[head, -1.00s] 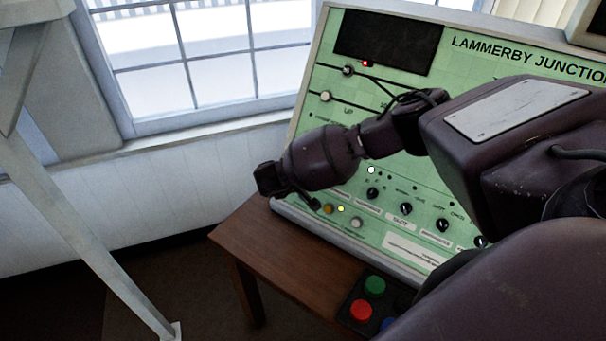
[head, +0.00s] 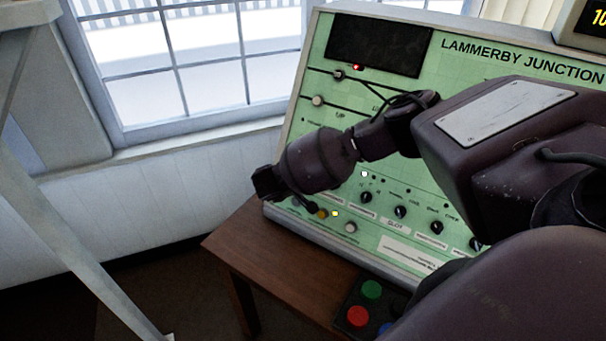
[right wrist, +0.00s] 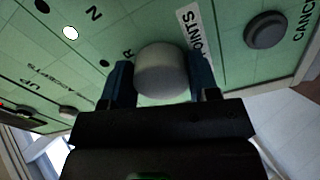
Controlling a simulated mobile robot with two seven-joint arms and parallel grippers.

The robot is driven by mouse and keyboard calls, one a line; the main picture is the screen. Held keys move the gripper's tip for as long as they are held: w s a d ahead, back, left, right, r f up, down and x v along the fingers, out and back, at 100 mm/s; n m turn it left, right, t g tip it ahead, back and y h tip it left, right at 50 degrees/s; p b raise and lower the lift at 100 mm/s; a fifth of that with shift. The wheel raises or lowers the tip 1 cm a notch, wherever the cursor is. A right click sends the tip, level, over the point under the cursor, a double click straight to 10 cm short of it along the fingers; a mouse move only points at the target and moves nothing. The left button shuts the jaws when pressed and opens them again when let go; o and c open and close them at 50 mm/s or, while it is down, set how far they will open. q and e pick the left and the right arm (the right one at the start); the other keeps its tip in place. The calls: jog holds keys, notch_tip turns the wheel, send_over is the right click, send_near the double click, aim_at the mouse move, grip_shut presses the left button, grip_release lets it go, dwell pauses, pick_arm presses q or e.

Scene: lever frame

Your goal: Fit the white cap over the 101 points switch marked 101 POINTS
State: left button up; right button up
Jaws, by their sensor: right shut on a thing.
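My right gripper (right wrist: 162,78) is shut on the white cap (right wrist: 162,66), a pale rounded piece between its two fingers in the right wrist view. The cap is at the green panel face, beside a white label (right wrist: 194,38) reading "POINTS" and near a letter R. It hides whatever is behind it, so I cannot tell whether it touches the panel or sits over the switch. In the head view my right arm reaches across to the panel's lower left; its fingers and the cap are hidden there. My left gripper is not in view.
The sloping green panel (head: 480,85) reads LAMMERBY JUNCTION and bears several black knobs (head: 400,212). A grey button (right wrist: 267,29) is right of the cap. A box with green and red buttons (head: 358,317) stands on the wooden table (head: 235,240). A window is behind.

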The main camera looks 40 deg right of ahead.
dwell(0.3)
jog(key=o, duration=1.3)
jog(key=shift+c, duration=0.2)
jog(key=shift+a+r+p, duration=0.25)
jog(key=shift+p, duration=0.15)
jog(key=p+v, duration=0.4)
jog(key=v, duration=0.3)
jog(key=shift+s+a, duration=0.1)
jog(key=shift+a, duration=0.05)
